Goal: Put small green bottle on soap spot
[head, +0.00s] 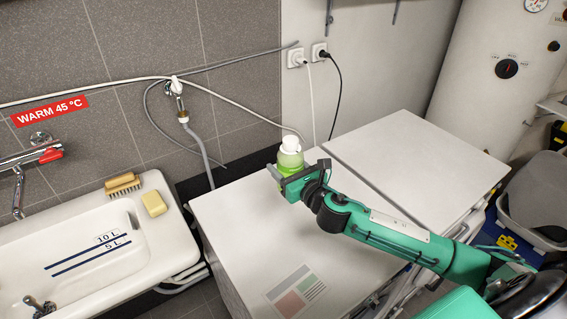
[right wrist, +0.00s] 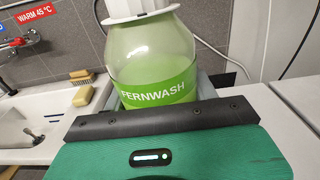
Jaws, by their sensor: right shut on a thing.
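The small green bottle (head: 290,158) has a white cap and pale green liquid. In the right wrist view the bottle (right wrist: 155,68) carries a green FERNWASH label. My right gripper (head: 285,180) is shut on its lower part, which is partly hidden. I cannot tell whether its base touches the worktop. A printed patch (head: 296,291) with grey, red and green blocks lies at the worktop's front left; I cannot tell if it is the soap spot. My left gripper is not in view.
A white sink (head: 165,237) stands at the left, with a brush (head: 122,184) and a yellow soap bar (head: 154,203) on its back rim. The white worktop (head: 240,225) is clear left of my arm. A hose and cables run along the wall behind.

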